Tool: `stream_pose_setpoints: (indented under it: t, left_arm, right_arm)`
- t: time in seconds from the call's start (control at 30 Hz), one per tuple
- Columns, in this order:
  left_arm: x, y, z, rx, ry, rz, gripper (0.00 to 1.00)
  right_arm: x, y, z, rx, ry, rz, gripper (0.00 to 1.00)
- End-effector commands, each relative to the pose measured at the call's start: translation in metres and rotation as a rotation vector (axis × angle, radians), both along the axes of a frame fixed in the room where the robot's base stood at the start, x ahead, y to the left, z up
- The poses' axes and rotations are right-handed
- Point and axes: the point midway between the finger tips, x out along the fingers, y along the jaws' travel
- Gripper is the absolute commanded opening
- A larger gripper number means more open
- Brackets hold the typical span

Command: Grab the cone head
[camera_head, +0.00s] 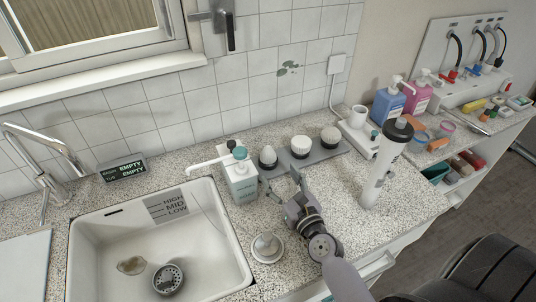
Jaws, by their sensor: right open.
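My left gripper is not in view.
A white dispenser bottle (240,180) stands close left of my gripper. A small white piece on a round base (267,247) sits nearer, beside the sink (150,250). A tall white cylinder (386,165) stands right. Speckled counter between is clear.

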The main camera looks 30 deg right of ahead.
Motion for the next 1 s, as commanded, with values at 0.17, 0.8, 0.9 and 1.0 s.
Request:
stream_pose_setpoints:
  t: [0.17, 0.8, 0.9, 1.0]
  left_arm:
    - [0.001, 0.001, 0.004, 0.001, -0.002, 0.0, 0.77]
    - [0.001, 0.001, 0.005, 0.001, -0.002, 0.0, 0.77]
    - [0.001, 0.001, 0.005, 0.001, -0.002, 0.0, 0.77]
    - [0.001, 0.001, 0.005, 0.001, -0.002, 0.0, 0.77]
  right_arm:
    - [0.033, -0.002, 0.001, 0.002, -0.002, -0.001, 0.61]
    - [0.097, -0.011, 0.007, 0.001, 0.0, -0.001, 0.61]
    - [0.099, -0.011, 0.007, 0.001, 0.0, -0.001, 0.61]
    - [0.098, -0.011, 0.007, 0.001, 0.0, 0.0, 0.61]
